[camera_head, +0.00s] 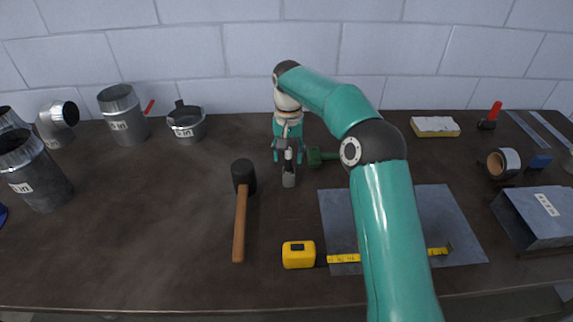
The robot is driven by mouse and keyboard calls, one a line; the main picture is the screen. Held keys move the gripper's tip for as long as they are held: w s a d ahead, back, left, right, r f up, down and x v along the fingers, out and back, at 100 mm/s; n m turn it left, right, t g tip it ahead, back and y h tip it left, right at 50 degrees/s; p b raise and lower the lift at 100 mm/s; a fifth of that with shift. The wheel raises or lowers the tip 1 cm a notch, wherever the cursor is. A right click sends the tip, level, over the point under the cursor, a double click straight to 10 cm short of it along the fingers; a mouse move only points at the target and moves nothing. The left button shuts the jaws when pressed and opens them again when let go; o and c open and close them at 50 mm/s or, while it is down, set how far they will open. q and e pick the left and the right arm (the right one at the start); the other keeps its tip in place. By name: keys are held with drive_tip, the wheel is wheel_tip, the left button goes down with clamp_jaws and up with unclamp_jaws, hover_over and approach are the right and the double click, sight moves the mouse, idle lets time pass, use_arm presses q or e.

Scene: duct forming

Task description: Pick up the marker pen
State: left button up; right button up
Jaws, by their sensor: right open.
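My right gripper (288,157) points down over the middle of the table, its teal fingers apart. A small grey object (289,180) with a narrow dark and light upper part stands just below and between the fingers. I cannot tell whether it is the marker pen or something beside it; no other pen is clear in view. The gripper and its arm may hide part of it. I cannot see the fingers closed on anything. My left gripper is not in view.
A mallet (241,205) lies just left of the gripper, and a green tool (316,156) lies just right. A yellow tape measure (298,254) and sheet metal (440,215) are nearer. Duct pieces (124,115) stand at left. The table's left middle is clear.

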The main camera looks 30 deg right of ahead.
sight(288, 161)
drive_tip(key=shift+w+d+f, duration=0.1)
drive_tip(key=shift+w+f, duration=0.1)
drive_tip(key=shift+f, duration=1.5)
clamp_jaws()
drive_tip(key=shift+r, duration=0.1)
